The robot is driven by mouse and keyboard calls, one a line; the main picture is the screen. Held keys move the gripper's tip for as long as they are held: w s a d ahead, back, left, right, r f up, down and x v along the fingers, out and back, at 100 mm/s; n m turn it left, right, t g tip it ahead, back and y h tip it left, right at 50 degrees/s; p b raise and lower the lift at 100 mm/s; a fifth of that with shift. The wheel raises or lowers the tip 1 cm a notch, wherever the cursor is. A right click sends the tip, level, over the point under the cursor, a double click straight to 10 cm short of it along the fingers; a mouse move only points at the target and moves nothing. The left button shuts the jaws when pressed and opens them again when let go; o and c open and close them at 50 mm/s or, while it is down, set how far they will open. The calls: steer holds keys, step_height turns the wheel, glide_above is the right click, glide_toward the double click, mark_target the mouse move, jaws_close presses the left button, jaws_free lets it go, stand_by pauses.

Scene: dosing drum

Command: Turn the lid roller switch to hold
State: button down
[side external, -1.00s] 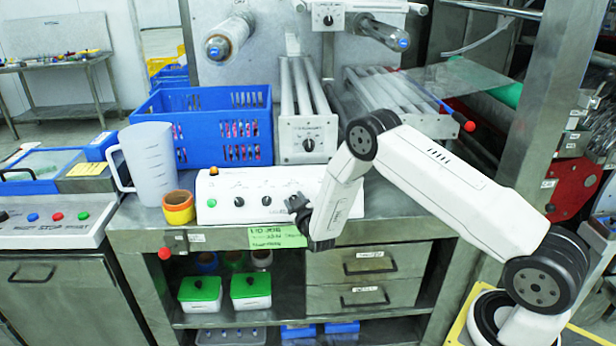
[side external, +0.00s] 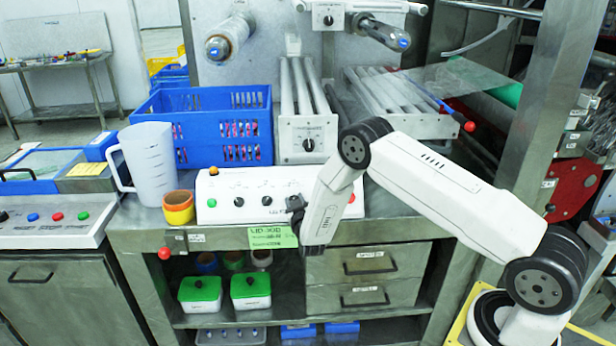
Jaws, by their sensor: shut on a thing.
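The white control box (side external: 225,190) stands on the steel bench, with a row of dark knobs on its sloped front. Two knobs show plainly, a left one (side external: 239,202) and a middle one (side external: 266,200). A partly covered label starting "LID" (side external: 272,211) sits just left of my gripper. My gripper (side external: 294,204) is at the box front, right of these knobs, shut on what appears to be the lid roller switch. The fingers and wrist hide the switch, so its pointer cannot be read.
A green button (side external: 211,203) and a red button (side external: 352,198) flank the knobs. A yellow-orange cup (side external: 178,208) and a clear jug (side external: 152,165) stand left of the box. A blue crate (side external: 205,125) and rollers (side external: 306,135) stand behind. A green note (side external: 272,238) hangs on the bench front.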

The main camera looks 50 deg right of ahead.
steer(key=m+g+h, duration=0.1)
steer(key=m, duration=0.2)
steer(key=m+g+h, duration=0.1)
steer(key=m+h, duration=0.1)
steer(key=m, duration=0.1)
steer(key=shift+a+g+h, duration=0.1)
steer(key=shift+g+h, duration=0.2)
steer(key=shift+g, duration=0.1)
steer(key=m+g+h, duration=0.1)
steer(key=m+g, duration=0.1)
steer(key=m, duration=0.1)
steer(key=m+g+h, duration=0.1)
steer(key=m+g, duration=0.1)
steer(key=m, duration=0.2)
steer(key=shift+w, duration=0.1)
steer(key=shift+m+g, duration=0.4)
steer(key=c, duration=0.7)
jaws_free()
steer(key=shift+o, duration=0.2)
steer(key=shift+a, duration=0.1)
steer(key=v, duration=0.7)
steer(key=shift+s+a, duration=0.2)
steer(key=shift+a, duration=0.05)
